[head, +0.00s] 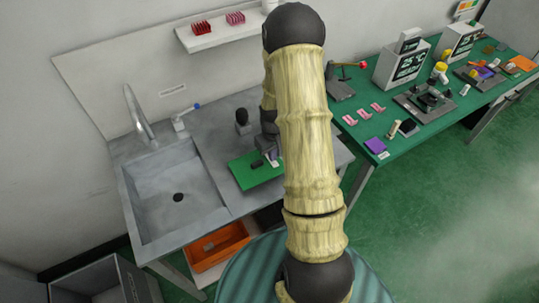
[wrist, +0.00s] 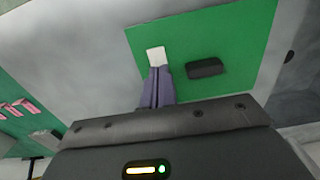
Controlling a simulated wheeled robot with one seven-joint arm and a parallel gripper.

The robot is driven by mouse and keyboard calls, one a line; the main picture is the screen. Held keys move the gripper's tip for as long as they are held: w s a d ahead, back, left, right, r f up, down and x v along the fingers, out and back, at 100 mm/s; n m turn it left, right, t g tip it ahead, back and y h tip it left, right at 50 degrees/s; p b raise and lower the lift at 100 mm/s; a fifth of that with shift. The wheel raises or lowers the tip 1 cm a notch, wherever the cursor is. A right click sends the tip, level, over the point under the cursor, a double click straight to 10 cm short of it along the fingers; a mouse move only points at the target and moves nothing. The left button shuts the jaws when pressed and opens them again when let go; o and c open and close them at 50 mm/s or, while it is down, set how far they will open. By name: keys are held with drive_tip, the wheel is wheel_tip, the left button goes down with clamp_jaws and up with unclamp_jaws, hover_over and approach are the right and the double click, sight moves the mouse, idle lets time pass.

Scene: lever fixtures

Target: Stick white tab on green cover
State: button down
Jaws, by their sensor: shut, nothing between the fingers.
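The green cover (head: 246,177) is a flat green panel on the grey counter beside the sink. It also fills much of the wrist view (wrist: 225,35). A small white tab (wrist: 156,55) lies over the cover near its left edge in the wrist view, just beyond my fingertips. A small black block (wrist: 205,68) sits on the cover to the right of the tab; it also shows in the head view (head: 257,163). My gripper (wrist: 158,69) has its purple fingers together and empty, pointing at the tab. Whether the fingertips touch the tab cannot be told. My arm hides part of the cover in the head view.
The sink (head: 175,195) with its faucet (head: 137,115) is left of the cover. A black upright knob (head: 242,121) stands behind it. An orange drawer (head: 217,246) is open below. A green table (head: 430,125) with several fixtures stands at the right.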

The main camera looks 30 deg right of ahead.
drive_tip(key=shift+r+p, duration=2.05)
drive_tip(key=shift+r, duration=0.95)
drive_tip(key=shift+a, duration=0.1)
drive_tip(key=s+a+r+t, duration=0.1)
drive_tip(key=s+a+r, duration=0.5)
drive_tip(key=r, duration=0.3)
drive_tip(key=s+a+r+t, duration=0.1)
drive_tip(key=s+a+r, duration=0.5)
drive_tip(key=a+r, duration=0.1)
drive_tip(key=shift+s+a+r+t, duration=0.2)
drive_tip(key=shift+s+r+t, duration=0.1)
drive_tip(key=shift+r, duration=0.55)
